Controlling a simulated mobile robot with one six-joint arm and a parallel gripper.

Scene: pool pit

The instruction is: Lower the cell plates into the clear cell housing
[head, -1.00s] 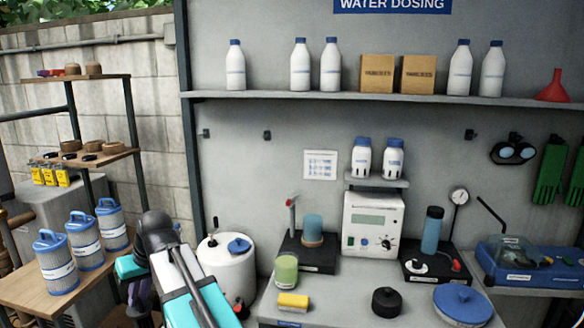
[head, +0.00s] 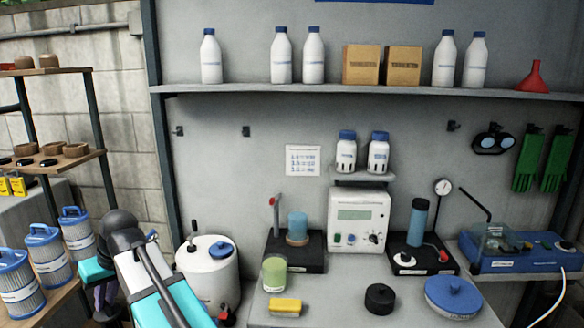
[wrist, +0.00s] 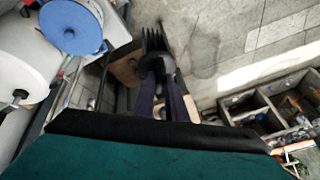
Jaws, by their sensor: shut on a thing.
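My gripper (wrist: 163,98) shows in the wrist view with two dark purple fingers close together. They are shut on a dark pronged piece (wrist: 154,42), which looks like the cell plates, held out over the floor. In the head view my arm hides most of the gripper at the lower left, and the plates cannot be made out there. A clear box, which looks like the cell housing (head: 494,240), stands on a blue unit (head: 520,264) at the right end of the bench, far from my gripper.
A white tank (head: 208,268) with a blue cap stands left of the bench. The bench holds a green cup (head: 275,274), a yellow sponge (head: 285,308), a black knob (head: 379,299) and a blue lid (head: 453,296). Filter cartridges (head: 49,257) stand at the left.

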